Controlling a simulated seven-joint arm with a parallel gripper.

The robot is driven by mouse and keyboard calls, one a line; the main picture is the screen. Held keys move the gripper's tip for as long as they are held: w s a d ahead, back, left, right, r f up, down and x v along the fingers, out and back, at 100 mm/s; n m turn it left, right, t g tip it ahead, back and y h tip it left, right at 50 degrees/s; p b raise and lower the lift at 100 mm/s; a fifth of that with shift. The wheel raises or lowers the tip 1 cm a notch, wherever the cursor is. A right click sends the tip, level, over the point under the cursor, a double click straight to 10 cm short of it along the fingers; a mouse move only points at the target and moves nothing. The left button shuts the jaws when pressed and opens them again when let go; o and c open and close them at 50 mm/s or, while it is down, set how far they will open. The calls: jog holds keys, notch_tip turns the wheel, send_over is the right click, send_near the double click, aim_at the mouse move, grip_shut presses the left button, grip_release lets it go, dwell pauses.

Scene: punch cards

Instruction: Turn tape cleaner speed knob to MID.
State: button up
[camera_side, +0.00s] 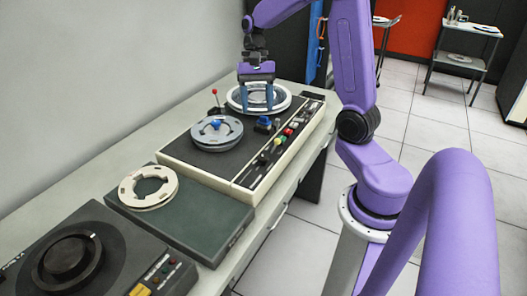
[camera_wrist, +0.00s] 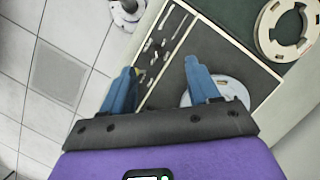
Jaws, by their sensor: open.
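The tape cleaner (camera_side: 190,155) is a cream-sided unit with a dark top, two reels and a control strip along its right edge. The strip carries small red, green and yellow controls; a yellow one (camera_side: 277,141) sits near its middle. I cannot tell which control is the speed knob, nor read any markings. My gripper (camera_side: 256,106) is open and empty, its blue fingers pointing down over the far reel (camera_side: 284,101). In the wrist view my gripper (camera_wrist: 158,66) is above the machine, with the left finger partly covering the strip's edge.
A pale ring (camera_side: 166,195) lies on a green-topped box (camera_side: 200,227). A dark deck (camera_side: 120,265) is nearest.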

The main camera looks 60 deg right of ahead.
jog(key=d+m+y, duration=0.1)
jog(key=d+m, duration=0.2)
jog(key=d, duration=0.3)
jog(key=m, duration=0.1)
send_near(263, 157)
jog(key=shift+t, duration=0.3)
jog(key=x, duration=0.8)
jog(key=shift+s+f, duration=0.1)
jog(key=shift+s, duration=0.2)
jog(key=c, duration=1)
